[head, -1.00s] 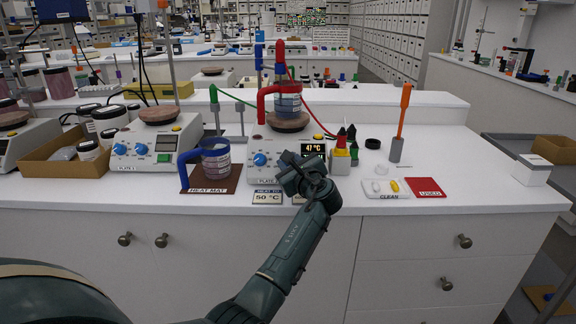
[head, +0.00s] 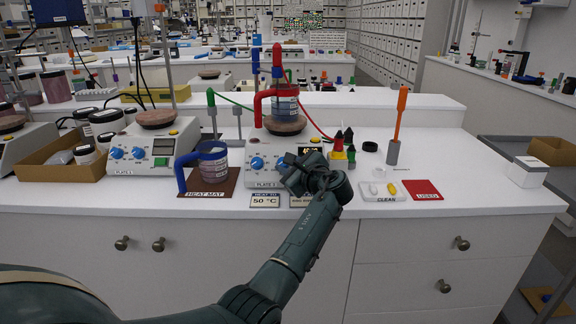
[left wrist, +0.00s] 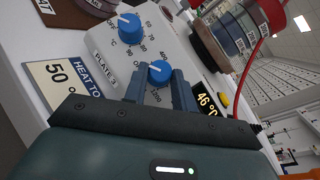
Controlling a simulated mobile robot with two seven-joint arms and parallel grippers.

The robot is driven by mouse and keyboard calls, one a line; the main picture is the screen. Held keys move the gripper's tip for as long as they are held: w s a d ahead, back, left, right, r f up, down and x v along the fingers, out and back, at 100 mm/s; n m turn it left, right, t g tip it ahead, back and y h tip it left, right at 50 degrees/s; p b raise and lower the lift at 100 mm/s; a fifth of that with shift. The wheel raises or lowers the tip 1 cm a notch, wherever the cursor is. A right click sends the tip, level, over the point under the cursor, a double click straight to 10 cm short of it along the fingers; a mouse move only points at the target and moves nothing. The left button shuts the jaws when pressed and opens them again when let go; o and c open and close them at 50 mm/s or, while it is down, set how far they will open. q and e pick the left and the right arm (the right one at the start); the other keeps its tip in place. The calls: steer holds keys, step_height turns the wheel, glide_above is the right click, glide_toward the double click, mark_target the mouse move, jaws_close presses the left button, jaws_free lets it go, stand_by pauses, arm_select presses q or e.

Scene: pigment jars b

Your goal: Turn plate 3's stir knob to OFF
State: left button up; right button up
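Plate 3 (head: 262,176) is a white hot plate with two blue knobs and a lit display. Its left knob (head: 257,163) is clear in the head view; it also shows in the left wrist view (left wrist: 130,29). The stir knob (left wrist: 160,71) is the right one, with a white mark pointing up-left; its OFF label is not readable. My left gripper (left wrist: 161,85) has its fingers closely on both sides of this knob and appears shut on it. In the head view my left gripper (head: 297,172) partly covers the display (left wrist: 206,100), which reads 46 °C. My right gripper is not in view.
A red-handled jar (head: 284,104) stands on plate 3's top. A blue-handled jar (head: 213,162) stands on the heat mat (head: 228,184) to the left. Dropper bottles (head: 338,155), a clean tray (head: 384,197) and a red used mat (head: 423,190) are to the right.

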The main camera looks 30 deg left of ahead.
arm_select(q)
steer(key=o, duration=0.5)
steer(key=v, duration=1.3)
steer(key=shift+d, duration=0.1)
steer(key=shift+s+d, duration=0.1)
